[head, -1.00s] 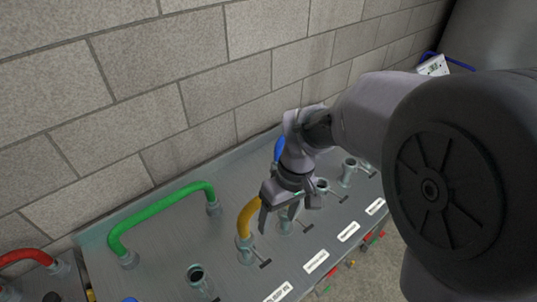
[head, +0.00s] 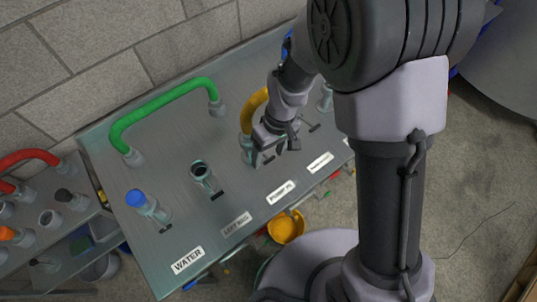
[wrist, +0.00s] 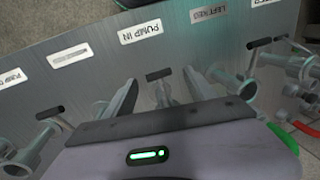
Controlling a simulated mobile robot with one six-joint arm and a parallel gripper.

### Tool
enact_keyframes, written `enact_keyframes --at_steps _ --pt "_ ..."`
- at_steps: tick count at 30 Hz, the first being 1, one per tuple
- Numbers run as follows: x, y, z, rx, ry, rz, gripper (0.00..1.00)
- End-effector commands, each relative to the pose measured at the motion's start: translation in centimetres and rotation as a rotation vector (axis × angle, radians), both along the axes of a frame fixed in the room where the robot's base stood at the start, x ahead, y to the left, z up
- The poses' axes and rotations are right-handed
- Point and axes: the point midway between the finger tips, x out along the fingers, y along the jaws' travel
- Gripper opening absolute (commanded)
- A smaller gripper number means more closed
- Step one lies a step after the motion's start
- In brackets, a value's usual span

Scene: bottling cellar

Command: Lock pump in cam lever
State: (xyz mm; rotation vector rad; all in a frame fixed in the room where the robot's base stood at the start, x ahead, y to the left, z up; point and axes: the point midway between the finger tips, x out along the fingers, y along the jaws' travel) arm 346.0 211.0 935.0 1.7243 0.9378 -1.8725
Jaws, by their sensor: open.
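The pump in cam lever (wrist: 160,74) is a dark T-shaped handle below the "PUMP IN" label (wrist: 140,32) in the wrist view. My gripper (wrist: 156,90) is open, with one finger on each side of the lever and no clear contact. In the head view, my gripper (head: 277,152) hangs beside the pump in coupling (head: 247,148), where the yellow hose (head: 252,108) ends. The gripper partly covers that coupling and its lever. The "PUMP IN" label (head: 281,193) lies in front. The coupling's seating is hidden.
The left red port (head: 201,172) stands open to the left, and the blue-capped water port (head: 140,200) is farther left. A green hose (head: 160,105) arches behind. Neighbouring levers show on both sides in the wrist view. A block wall (head: 100,65) stands behind the panel.

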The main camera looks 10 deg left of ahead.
Motion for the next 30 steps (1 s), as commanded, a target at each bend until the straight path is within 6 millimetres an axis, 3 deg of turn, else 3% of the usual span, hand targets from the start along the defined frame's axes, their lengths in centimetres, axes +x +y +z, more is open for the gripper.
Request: enact_keyframes --at_steps 9,19,30 --pt "-0.05 0.05 -0.29 0.0 0.0 0.0 0.63" --pt "-0.05 0.04 -0.27 0.0 0.0 0.0 0.0" --pt "0.81 0.03 -0.72 0.017 -0.017 -0.002 0.0"
